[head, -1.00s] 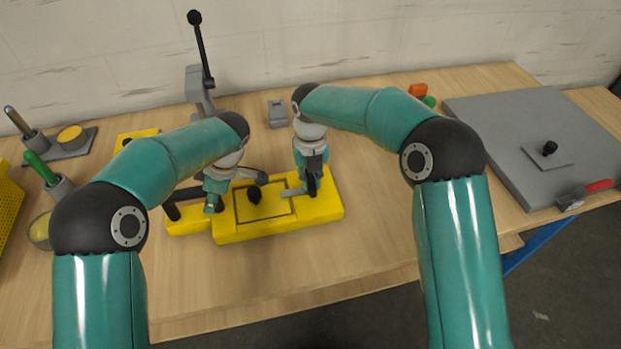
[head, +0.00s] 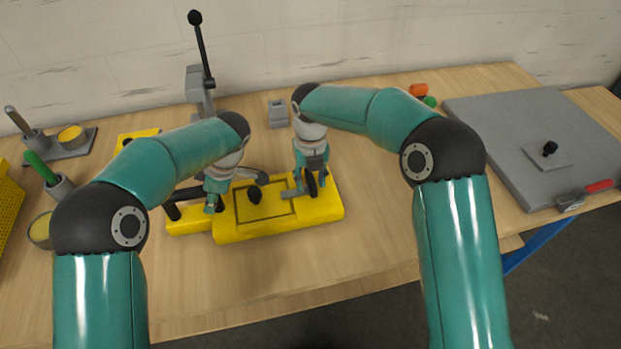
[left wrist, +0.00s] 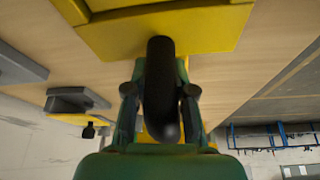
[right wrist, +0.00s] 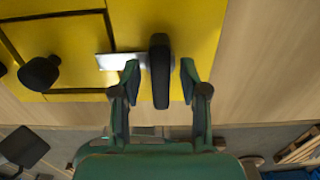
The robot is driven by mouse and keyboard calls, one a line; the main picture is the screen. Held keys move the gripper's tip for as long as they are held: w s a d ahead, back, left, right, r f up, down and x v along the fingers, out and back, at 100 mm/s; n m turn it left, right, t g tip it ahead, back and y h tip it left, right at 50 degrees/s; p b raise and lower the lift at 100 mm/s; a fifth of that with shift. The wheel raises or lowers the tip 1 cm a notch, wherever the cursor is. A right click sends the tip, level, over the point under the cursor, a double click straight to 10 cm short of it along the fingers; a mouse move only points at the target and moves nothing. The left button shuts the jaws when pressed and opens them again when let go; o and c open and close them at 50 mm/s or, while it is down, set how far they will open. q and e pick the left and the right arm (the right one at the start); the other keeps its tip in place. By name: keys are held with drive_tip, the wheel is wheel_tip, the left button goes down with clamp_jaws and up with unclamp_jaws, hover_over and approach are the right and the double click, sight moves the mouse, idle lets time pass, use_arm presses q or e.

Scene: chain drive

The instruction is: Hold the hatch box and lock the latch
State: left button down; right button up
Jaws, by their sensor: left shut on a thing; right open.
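The yellow hatch box (head: 275,229) lies on the table in the head view, with a dark-outlined hatch and a black knob (head: 254,194) on top. My left gripper (head: 214,203) is at its left end, shut on a dark handle bar (left wrist: 160,85) that shows between the fingers in the left wrist view. The latch has a grey metal plate (right wrist: 118,61) and a dark upright grip (right wrist: 160,70). My right gripper (right wrist: 157,80) is open around this grip, one finger on each side, with gaps visible. It also shows at the box's right part in the head view (head: 311,187).
A grey lever stand (head: 198,85) with a tall black-knobbed rod is behind the box. A small grey block (head: 278,114) stands near it. A grey panel (head: 540,130) with a red-handled latch (head: 590,189) is at right. The table front is clear.

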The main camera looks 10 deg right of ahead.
wheel_tip(320, 180, up, 12)
idle(0.6)
use_arm(q)
drive_tip(key=c, duration=0.9)
unclamp_jaws()
